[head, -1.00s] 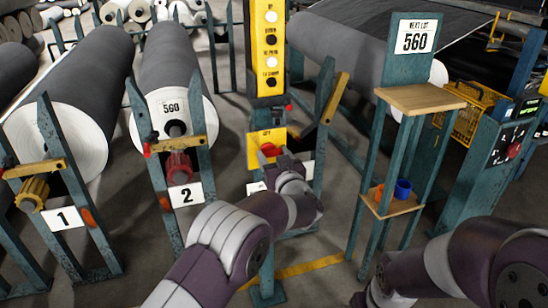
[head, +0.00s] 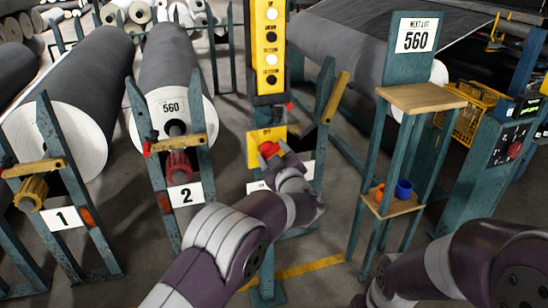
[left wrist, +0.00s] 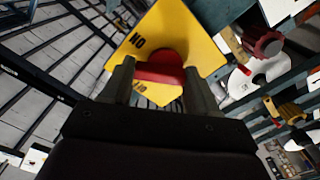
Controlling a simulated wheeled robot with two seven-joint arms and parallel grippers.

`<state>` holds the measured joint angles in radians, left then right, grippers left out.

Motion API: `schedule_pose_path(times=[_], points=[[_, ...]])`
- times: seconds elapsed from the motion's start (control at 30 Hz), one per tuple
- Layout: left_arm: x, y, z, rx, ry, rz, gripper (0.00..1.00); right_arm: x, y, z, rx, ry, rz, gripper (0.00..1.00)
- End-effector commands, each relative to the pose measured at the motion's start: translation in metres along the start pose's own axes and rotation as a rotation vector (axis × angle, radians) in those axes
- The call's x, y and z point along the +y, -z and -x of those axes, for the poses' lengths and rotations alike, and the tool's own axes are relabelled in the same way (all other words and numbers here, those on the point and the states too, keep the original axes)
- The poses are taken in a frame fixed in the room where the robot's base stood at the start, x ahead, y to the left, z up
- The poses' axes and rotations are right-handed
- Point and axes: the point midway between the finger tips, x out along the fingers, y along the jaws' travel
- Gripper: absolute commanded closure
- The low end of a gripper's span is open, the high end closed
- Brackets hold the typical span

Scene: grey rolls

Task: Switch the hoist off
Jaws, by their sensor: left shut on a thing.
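A red knob (head: 268,149) sits on a yellow plate (head: 252,154) below the tall yellow button panel (head: 258,60) on a teal post. My left gripper (head: 271,152) reaches it from the front and is shut on the knob. In the left wrist view the red knob (left wrist: 160,68) lies between my two fingers, in front of the tilted yellow plate (left wrist: 200,38). Dark letters show on the plate, turned in this view; the lower ones are partly hidden. My right arm shows at lower right, but its gripper cannot be made out.
Grey rolls (head: 78,75) lie in teal racks numbered 1 and 2 on the left. A wooden-shelved stand (head: 420,98) with a 560 sign, blue cup (head: 403,189) and orange item is right of my left gripper. A control cabinet (head: 480,170) stands further right.

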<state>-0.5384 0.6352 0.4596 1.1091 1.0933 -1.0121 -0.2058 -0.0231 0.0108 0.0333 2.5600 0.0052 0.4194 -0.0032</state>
Motion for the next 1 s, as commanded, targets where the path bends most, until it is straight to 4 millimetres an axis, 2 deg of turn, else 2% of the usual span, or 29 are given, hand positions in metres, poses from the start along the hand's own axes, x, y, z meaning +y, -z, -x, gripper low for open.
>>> schedule_pose_path(times=[0.6, 1.0], points=[[-0.004, -0.001, 0.0, -0.002, 0.001, 0.579, 0.71, 0.0, -0.005, -0.039, 0.0, 0.0, 0.0, 0.57], [-0.005, 0.001, 0.0, -0.002, 0.003, 0.869, 0.71, 0.0, -0.007, -0.061, 0.0, 0.0, 0.0, 0.57]])
